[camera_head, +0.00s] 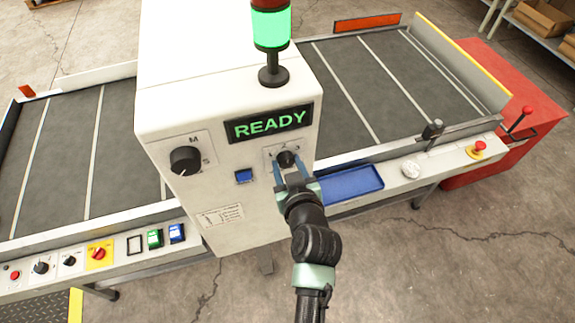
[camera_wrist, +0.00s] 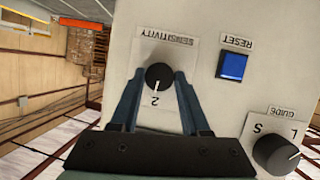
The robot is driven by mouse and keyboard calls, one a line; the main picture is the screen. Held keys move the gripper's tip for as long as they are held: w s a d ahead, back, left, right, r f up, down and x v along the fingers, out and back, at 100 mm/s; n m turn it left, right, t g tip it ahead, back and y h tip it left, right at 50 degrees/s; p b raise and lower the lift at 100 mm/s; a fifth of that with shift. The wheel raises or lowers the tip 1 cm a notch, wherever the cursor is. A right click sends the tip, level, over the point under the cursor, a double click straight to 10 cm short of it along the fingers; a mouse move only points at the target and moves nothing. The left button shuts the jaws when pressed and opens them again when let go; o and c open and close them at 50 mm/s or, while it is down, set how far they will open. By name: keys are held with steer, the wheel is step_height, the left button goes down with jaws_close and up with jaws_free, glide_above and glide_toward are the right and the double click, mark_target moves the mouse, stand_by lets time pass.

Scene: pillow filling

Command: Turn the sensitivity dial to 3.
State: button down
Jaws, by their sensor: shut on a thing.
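The sensitivity dial (camera_wrist: 158,75) is a small round black knob on a pale plate lettered SENSITIVITY, which appears upside down in the wrist view. Its white pointer line faces the printed 2; other numbers are hidden or not legible. The dial (camera_head: 286,158) also shows in the head view, below the READY screen on the white housing. My gripper (camera_wrist: 159,84) has its two blue fingers on either side of the knob, shut on it. In the head view my gripper (camera_head: 288,170) reaches the dial from below.
A blue RESET button (camera_wrist: 233,65) and a larger black GUIDE dial (camera_wrist: 277,155) share the panel. The READY screen (camera_head: 268,123) glows green, as does the lamp (camera_head: 271,28) above. A blue tray (camera_head: 350,186) lies right of my gripper. A grey conveyor (camera_head: 375,75) extends behind.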

steer(key=m+y+b, duration=0.3)
steer(key=m, duration=0.1)
steer(key=shift+w+d+f+g, duration=0.1)
steer(key=shift+d+g, duration=0.2)
steer(key=shift+g, duration=0.1)
steer(key=m+y+b, duration=0.2)
steer(key=m, duration=0.1)
steer(key=shift+d, duration=0.1)
steer(key=shift+m, duration=0.3)
stand_by(0.3)
steer(key=shift+c, duration=1.9)
jaws_free()
